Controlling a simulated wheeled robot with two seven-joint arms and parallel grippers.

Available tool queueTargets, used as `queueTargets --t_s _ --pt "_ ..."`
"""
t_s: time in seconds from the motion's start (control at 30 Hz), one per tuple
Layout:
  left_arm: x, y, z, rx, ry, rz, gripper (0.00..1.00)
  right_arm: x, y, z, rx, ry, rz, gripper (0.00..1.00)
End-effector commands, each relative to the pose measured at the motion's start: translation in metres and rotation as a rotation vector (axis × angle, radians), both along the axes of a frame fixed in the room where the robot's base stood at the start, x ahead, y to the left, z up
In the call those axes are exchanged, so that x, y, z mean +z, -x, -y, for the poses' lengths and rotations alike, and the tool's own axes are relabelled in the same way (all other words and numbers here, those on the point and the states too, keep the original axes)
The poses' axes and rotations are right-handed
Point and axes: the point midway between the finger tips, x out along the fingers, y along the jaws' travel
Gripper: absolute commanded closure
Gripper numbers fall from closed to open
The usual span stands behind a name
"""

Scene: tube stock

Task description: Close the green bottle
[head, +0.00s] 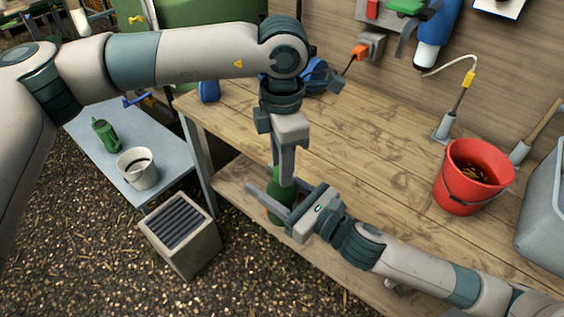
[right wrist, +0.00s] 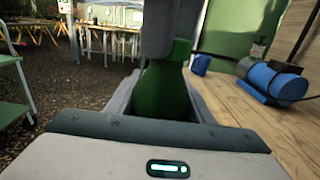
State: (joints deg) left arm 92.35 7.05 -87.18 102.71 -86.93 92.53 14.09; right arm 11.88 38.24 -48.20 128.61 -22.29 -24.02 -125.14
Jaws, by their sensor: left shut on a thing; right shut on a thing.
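The green bottle (head: 279,208) is upright at the front edge of the wooden bench, and its body also shows in the right wrist view (right wrist: 162,92). My right gripper (head: 276,203) is shut on the bottle's body from the side. My left gripper (head: 285,172) points straight down directly above the bottle, with its fingers shut at the bottle's top.
A red bucket (head: 468,185) stands on the bench at right, beside a grey bin (head: 545,215). A low grey-blue table (head: 100,165) at left holds a green container (head: 105,135) and a white pot (head: 137,172). A slatted box (head: 180,235) stands on the gravel. The middle of the bench is clear.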

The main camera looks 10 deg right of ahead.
Motion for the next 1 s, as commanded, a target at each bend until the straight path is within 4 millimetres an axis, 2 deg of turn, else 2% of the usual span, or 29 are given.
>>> queueTargets --t_s 0.5,0.67,0.7,0.77,1.0 --pt "-0.0005 -0.0011 -0.0008 -0.786 -0.002 0.001 0.98 0.0007 0.0001 0.0001 0.0 0.0 0.001 1.0" --pt "-0.0004 -0.0014 -0.001 -0.784 -0.002 0.001 0.98 0.0007 0.0002 0.0001 0.001 0.0 0.001 1.0" --pt "-0.0004 -0.0014 -0.001 -0.784 -0.002 0.001 0.61 0.0007 0.0002 0.0001 0.001 0.0 0.001 1.0" --pt "-0.0004 -0.0012 -0.0009 -0.783 -0.002 0.001 0.49 0.0007 0.0001 0.0 0.001 0.0 0.001 1.0" --pt "-0.0004 -0.0007 -0.0005 -0.783 -0.001 0.0 0.49 0.0007 0.0001 0.0001 0.0 -0.001 0.001 1.0"
